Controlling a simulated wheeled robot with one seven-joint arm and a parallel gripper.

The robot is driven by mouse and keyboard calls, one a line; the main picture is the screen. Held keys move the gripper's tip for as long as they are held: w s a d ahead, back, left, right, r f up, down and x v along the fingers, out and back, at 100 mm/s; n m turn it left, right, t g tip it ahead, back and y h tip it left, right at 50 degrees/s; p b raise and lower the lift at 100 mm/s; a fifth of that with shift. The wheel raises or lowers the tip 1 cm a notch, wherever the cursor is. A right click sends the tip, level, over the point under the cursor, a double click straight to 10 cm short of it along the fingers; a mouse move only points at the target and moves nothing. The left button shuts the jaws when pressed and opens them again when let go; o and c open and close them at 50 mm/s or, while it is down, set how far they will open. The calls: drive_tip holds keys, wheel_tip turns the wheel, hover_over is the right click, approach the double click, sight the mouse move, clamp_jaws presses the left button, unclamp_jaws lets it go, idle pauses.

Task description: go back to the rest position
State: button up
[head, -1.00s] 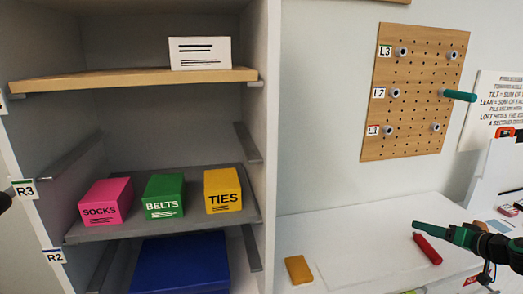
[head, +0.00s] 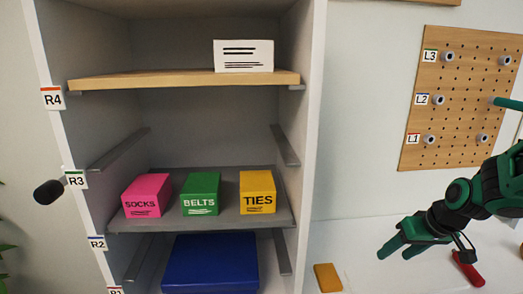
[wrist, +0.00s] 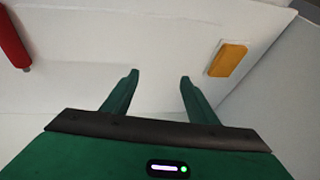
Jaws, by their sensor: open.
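My gripper (head: 396,250) is at the right of the head view, above the white bench top (head: 365,270). Its two green fingers are apart. In the wrist view the gripper (wrist: 158,76) shows nothing between its fingertips. A yellow-orange block (head: 328,278) lies on the bench to the left of the gripper in the head view. A red cylinder (head: 467,269) lies on the bench to the right of it. Both also show in the wrist view, the block (wrist: 228,59) at right and the cylinder (wrist: 12,38) at the left edge.
The open wardrobe (head: 315,130) stands at left. Its grey shelf (head: 165,222) bears pink SOCKS (head: 147,195), green BELTS (head: 201,193) and yellow TIES (head: 257,192) boxes. A blue box (head: 210,265) sits below. A white card (head: 244,56) stands on the wooden shelf (head: 180,80). A pegboard (head: 460,100) hangs at right.

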drive_tip(key=shift+s+a+r+h, duration=1)
drive_tip(key=shift+s+a+r, duration=2.3)
drive_tip(key=shift+s+r, duration=0.65)
drive_tip(key=s+d+f+m+g, duration=0.1)
drive_tip(key=s+d+m+g, duration=0.1)
drive_tip(key=s+d, duration=0.3)
drive_tip(key=s+d+f+m+g, duration=0.1)
drive_tip(key=s+d+m, duration=0.3)
drive_tip(key=s, duration=0.7)
drive_tip(key=shift+s+d+m+g, duration=0.35)
drive_tip(key=shift+d+m+g, duration=0.05)
drive_tip(key=shift+d+g, duration=0.55)
drive_tip(key=shift+f, duration=0.1)
drive_tip(key=shift+w+f, duration=0.25)
drive_tip(key=shift+w, duration=0.4)
